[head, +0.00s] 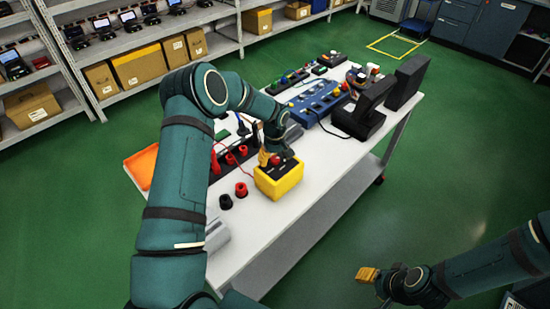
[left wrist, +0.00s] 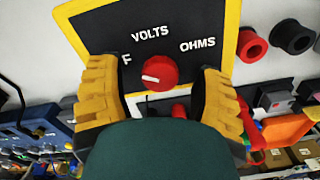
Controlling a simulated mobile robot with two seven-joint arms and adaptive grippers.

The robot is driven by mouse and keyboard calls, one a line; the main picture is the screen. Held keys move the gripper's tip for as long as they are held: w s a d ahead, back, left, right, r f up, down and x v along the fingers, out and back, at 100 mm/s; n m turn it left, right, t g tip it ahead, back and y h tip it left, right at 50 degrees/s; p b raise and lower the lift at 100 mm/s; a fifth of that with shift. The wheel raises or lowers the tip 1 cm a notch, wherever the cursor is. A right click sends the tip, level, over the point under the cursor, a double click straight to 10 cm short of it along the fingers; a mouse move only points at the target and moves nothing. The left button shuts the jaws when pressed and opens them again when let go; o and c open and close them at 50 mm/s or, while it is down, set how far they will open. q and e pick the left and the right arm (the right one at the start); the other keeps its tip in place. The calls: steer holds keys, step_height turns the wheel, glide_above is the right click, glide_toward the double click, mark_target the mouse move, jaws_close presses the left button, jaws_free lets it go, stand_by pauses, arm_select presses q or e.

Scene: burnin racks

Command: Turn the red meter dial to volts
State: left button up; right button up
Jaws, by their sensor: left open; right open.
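The yellow meter (head: 284,183) stands on the white table with its black face up. In the left wrist view, the black face (left wrist: 98,32) shows VOLTS, OHMS and a partly hidden label ending in F. The red dial (left wrist: 160,72) has a white mark pointing left, toward the F side rather than VOLTS. My left gripper (left wrist: 160,92) is open, with one yellow finger on each side of the dial and visible gaps between. In the head view the left gripper (head: 270,159) is over the meter. My right gripper (head: 367,275) is open and empty, off the table at lower right.
Black and red round knobs (head: 241,189) lie left of the meter. An orange tray (head: 143,166) is at the table's left edge. A blue panel (head: 315,103) and black monitors (head: 362,112) stand farther back. Shelves with boxes line the back wall. Free tabletop lies right of the meter.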

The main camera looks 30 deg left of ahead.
arm_select(q)
jaws_close()
steer(key=shift+f+m+b, duration=0.1)
steer(key=shift+m+b, duration=0.7)
steer(key=shift+m, duration=0.2)
steer(key=m+b, duration=0.2)
steer(key=m, duration=0.1)
steer(key=shift+m, duration=0.3)
steer(key=m+b, duration=0.1)
steer(key=m, duration=0.2)
steer(key=shift+m, duration=1.5)
steer(key=shift+b, duration=0.3)
